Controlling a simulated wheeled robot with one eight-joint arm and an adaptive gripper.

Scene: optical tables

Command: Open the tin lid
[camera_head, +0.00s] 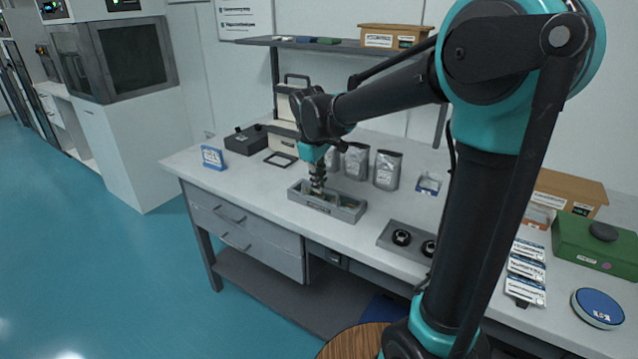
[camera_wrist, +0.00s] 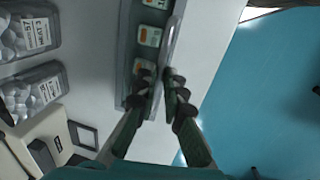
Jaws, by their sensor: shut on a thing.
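A round blue tin with a white label (camera_head: 597,308) stands at the right front of the table in the head view. Its lid looks closed, and it is far from my gripper. My gripper (camera_head: 317,190) points down over a long grey tray (camera_head: 352,214). In the wrist view my gripper (camera_wrist: 168,85) is shut on a slim, light grey tool (camera_wrist: 172,42), which lies along the tray (camera_wrist: 124,58). I cannot tell whether the tool is clear of the tray. The fingers hide part of the tool.
Silver pouches (camera_head: 387,170) stand behind the tray. A shallow holder with black round parts (camera_head: 385,241) lies to its right. A green case (camera_head: 590,243) and several labelled packets (camera_head: 526,270) stand near the tin. A blue sign (camera_head: 213,157) stands at the left.

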